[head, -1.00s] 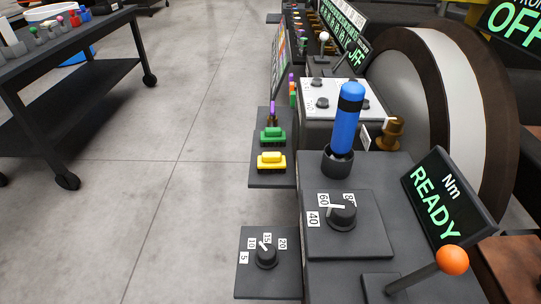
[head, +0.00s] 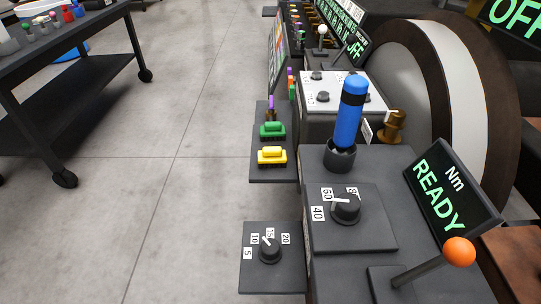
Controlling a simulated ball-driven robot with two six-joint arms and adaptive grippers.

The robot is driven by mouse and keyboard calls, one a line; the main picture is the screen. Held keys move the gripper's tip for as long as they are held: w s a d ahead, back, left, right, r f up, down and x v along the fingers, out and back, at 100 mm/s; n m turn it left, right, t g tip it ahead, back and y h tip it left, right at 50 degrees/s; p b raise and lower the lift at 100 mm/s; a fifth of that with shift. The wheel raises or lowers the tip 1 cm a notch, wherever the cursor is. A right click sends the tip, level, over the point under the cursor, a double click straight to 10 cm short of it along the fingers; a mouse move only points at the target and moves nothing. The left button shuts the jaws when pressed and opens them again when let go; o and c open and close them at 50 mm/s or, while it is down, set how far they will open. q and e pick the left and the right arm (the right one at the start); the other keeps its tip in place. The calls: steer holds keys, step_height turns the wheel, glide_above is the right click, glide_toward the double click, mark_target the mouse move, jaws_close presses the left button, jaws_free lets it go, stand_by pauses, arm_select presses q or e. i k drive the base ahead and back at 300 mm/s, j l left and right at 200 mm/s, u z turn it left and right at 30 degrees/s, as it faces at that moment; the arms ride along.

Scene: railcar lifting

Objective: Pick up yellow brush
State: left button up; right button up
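The yellow brush (head: 272,155) lies on a small dark side shelf (head: 273,174) in the head view, near the shelf's front end. It has a yellow top and dark bristles underneath. A green brush (head: 271,130) of the same shape sits just behind it, with a small gap between them. Neither of my grippers shows in the head view, and nothing touches the yellow brush.
Right of the shelf, a console carries a blue tool (head: 349,112) upright in a holder, a dial (head: 345,208) and an orange-knobbed lever (head: 459,251). A lower dial panel (head: 270,281) juts out in front. A dark cart (head: 80,95) stands left; the floor between is clear.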

mark_target(276, 157)
steer(key=i+j+z, duration=0.4)
steer(key=j, duration=0.25)
steer(key=i+j+z, duration=0.2)
steer(key=j, duration=0.15)
steer(key=k+l, duration=0.05)
steer(key=k, duration=0.05)
